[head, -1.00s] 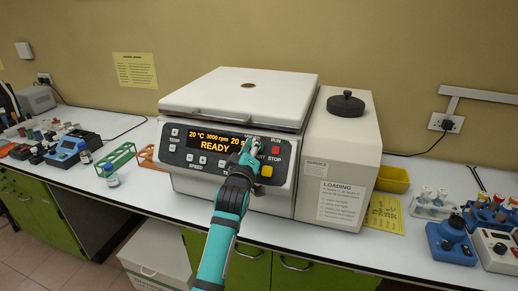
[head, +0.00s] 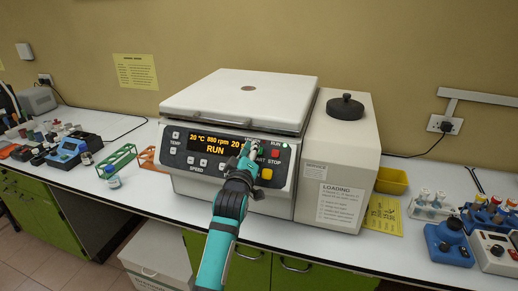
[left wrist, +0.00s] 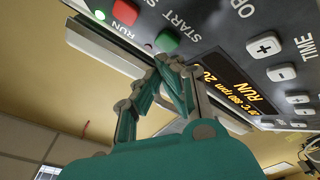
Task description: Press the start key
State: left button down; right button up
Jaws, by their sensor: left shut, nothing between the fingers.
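The white centrifuge (head: 245,100) stands on the bench with its lid closed. Its amber display (head: 215,146) reads RUN, 20 °C and about 890 rpm. The green start key (left wrist: 167,40) shows in the left wrist view, just beyond my fingertips; in the head view my gripper largely hides it. My left gripper (head: 253,147) is shut and empty in front of the panel. Its fingertips (left wrist: 170,62) are close to the key; I cannot tell whether they touch. The red stop key (head: 275,154) is to the right. A green RUN light (left wrist: 100,14) is lit. My right gripper is not in view.
A yellow key (head: 267,173) sits below stop. To the right are a yellow bin (head: 391,180), a tube rack (head: 432,206) and blue instruments (head: 449,242). To the left are a green rack (head: 117,160) and a small bottle (head: 113,181). The bench front is clear.

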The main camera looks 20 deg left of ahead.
pick_arm(q)
jog(key=shift+r, duration=0.1)
jog(key=s+p, duration=0.1)
jog(key=s+r+p, duration=0.1)
jog(key=p, duration=0.1)
jog(key=s+r+p, duration=0.1)
jog(key=s, duration=0.1)
jog(key=shift+a+r, duration=0.1)
jog(key=shift+r, duration=0.15)
dwell(0.6)
